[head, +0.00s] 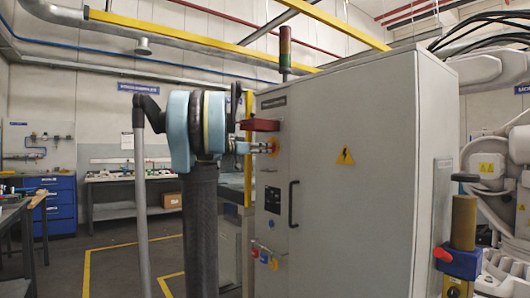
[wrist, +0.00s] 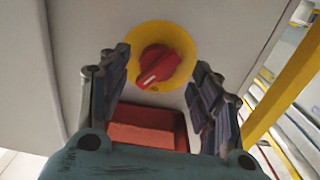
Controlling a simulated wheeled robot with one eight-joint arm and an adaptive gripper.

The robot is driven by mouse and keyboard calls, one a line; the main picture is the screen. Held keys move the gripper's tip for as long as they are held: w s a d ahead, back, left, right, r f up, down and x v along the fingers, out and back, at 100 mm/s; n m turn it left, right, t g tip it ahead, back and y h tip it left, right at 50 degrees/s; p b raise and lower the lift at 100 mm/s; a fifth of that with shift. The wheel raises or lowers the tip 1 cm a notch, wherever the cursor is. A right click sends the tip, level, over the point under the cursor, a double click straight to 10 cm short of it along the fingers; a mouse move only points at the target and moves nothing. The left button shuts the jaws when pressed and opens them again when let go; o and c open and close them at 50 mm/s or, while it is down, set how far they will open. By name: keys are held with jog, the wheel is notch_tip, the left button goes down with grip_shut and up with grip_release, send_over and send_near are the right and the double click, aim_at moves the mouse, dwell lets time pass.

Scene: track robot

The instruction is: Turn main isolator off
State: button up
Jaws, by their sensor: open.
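The main isolator is a red rotary knob (wrist: 158,66) on a round yellow plate (wrist: 185,45), fixed to the grey cabinet. A white mark on the knob points down and left in the wrist view. In the head view the isolator (head: 275,147) shows as a small orange-yellow patch, partly hidden by the fingers. My gripper (wrist: 157,78) is open, with one finger on each side of the knob and a gap to it on both sides. In the head view my gripper (head: 258,147) points right at the cabinet face. I cannot tell whether the fingertips touch the plate.
The grey cabinet (head: 350,215) has a black handle (head: 292,204) and coloured padlocks (head: 265,255) below. A red block (wrist: 143,125) lies close beside my fingers. A yellow post (wrist: 275,85) stands near. A robot arm (head: 490,160) stands at right. Open floor lies left.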

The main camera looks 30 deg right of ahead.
jog(key=shift+w+d, duration=0.1)
jog(key=shift+d, duration=1.35)
